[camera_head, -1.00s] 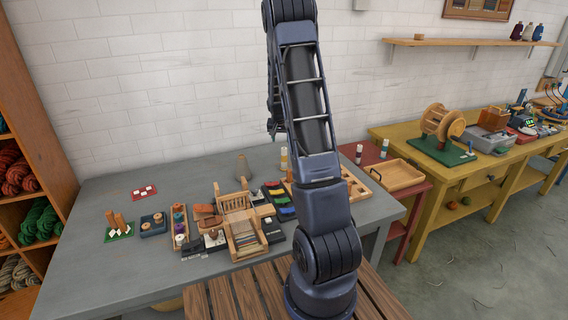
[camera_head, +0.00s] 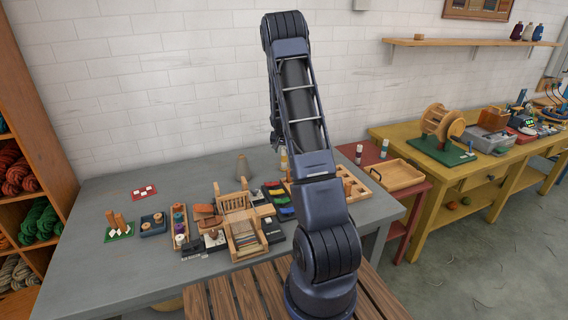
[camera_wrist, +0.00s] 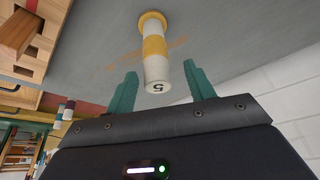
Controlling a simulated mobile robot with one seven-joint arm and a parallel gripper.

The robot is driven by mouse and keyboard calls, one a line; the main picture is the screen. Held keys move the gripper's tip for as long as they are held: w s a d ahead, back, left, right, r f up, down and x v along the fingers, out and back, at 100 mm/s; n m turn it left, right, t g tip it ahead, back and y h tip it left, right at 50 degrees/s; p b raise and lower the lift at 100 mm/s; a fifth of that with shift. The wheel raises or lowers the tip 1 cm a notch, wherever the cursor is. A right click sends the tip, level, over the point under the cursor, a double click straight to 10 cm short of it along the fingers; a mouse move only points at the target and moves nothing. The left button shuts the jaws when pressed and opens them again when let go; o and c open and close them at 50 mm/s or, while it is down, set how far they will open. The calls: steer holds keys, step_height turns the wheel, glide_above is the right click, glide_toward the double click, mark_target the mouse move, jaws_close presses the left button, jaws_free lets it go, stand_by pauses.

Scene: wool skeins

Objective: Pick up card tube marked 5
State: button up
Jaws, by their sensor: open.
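The card tube marked 5 (camera_wrist: 155,65) is white with a yellow band and a yellow base in the wrist view. It stands on the grey table, its end with the 5 nearest my camera. My gripper (camera_wrist: 161,84) is open, its two teal fingers apart. The numbered end shows between the fingers, with a visible gap on each side; whether it is at their depth I cannot tell. In the head view, the tube (camera_head: 284,160) shows in part beside my arm, towards the back of the table. My gripper is not clear there.
A wooden tray (camera_head: 357,187) of pegs stands right of my arm. A small loom (camera_head: 243,237) and several craft items crowd the table's middle. Two other tubes stand on the red table (camera_head: 413,187). The table's left front is clear.

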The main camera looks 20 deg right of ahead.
mark_target(284, 159)
steer(key=x, duration=0.4)
steer(key=shift+d, duration=0.2)
steer(key=shift+r, duration=0.1)
steer(key=c, duration=1)
steer(key=shift+c, duration=0.2)
